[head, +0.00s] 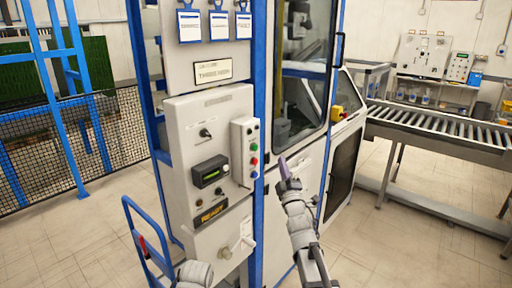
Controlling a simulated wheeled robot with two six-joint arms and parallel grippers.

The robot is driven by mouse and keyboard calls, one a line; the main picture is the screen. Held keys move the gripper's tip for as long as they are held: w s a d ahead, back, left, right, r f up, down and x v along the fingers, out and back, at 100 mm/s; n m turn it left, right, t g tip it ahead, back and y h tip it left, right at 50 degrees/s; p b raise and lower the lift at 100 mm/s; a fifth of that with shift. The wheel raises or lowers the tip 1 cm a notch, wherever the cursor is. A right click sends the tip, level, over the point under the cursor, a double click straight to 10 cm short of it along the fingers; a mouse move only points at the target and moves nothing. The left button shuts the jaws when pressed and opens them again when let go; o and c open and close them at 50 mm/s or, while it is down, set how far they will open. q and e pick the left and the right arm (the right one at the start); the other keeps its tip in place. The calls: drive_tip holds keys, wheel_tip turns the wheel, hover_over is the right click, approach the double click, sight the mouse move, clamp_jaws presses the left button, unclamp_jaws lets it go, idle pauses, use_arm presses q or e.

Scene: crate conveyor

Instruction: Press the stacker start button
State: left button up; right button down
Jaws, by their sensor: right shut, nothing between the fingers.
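A light grey button box (244,152) is mounted on the right side of the cabinet's control panel. My right gripper (284,166) is shut and empty, pointing up. In the picture it lies right of the button box, apart from it, in front of the machine door. Only a grey part of my left arm shows at the bottom edge; its gripper is out of view.
The control panel (178,146) also bears a black display (210,171), a "READY" sign (211,212), knobs and a switch handle. A blue hand truck (140,240) stands at lower left. A roller conveyor (440,125) runs at right. A mesh fence (60,135) stands at left.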

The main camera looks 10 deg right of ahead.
sight(255, 148)
drive_tip(key=shift+s+d+r+t, duration=0.15)
drive_tip(key=shift+d+r+t, duration=0.15)
drive_tip(key=shift+r, duration=0.25)
drive_tip(key=shift+a, duration=0.1)
drive_tip(key=w+a, duration=0.5)
drive_tip(key=w, duration=0.2)
drive_tip(key=shift+a, duration=0.2)
drive_tip(key=shift+w, duration=0.1)
idle(1.9)
drive_tip(key=shift+w+a, duration=0.25)
